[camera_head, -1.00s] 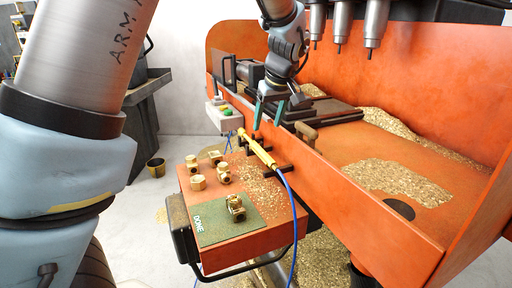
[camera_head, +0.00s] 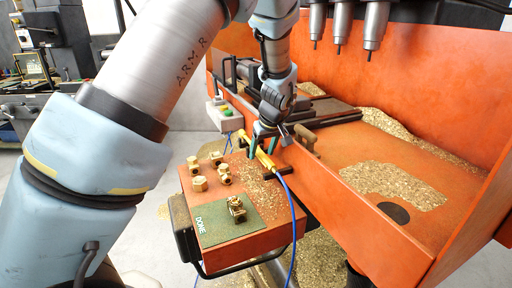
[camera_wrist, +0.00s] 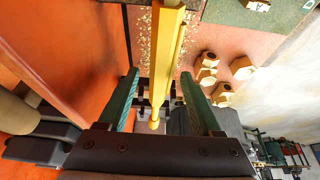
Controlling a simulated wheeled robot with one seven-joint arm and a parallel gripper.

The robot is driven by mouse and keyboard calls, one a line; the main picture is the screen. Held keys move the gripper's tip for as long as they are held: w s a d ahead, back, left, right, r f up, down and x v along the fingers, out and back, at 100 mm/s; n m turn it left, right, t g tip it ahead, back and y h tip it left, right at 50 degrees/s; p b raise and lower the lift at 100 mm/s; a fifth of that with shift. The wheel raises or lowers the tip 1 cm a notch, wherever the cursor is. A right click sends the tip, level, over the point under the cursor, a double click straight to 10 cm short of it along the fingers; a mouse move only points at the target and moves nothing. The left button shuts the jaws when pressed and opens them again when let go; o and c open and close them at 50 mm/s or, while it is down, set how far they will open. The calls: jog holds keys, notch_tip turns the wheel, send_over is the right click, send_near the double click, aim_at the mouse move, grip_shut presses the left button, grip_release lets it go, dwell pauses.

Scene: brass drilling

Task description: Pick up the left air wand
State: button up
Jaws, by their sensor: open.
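A yellow air wand (camera_head: 265,160) with a blue hose lies along the inner edge of the orange side table, on dark rests; only this wand is clear to see. My gripper (camera_head: 262,151) is open, pointing down over the wand, with green fingers on either side of it. In the wrist view the wand (camera_wrist: 165,55) runs lengthwise between the two open fingers (camera_wrist: 159,75). Whether the fingers touch it, I cannot tell.
Several brass fittings (camera_head: 199,183) and a green DONE mat (camera_head: 228,220) with a fitting on it occupy the side table. The orange machine wall (camera_head: 335,185) stands close on the right. A control box (camera_head: 224,116) with a green button is behind. Brass chips are scattered about.

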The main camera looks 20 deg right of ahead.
grip_shut()
dwell(0.5)
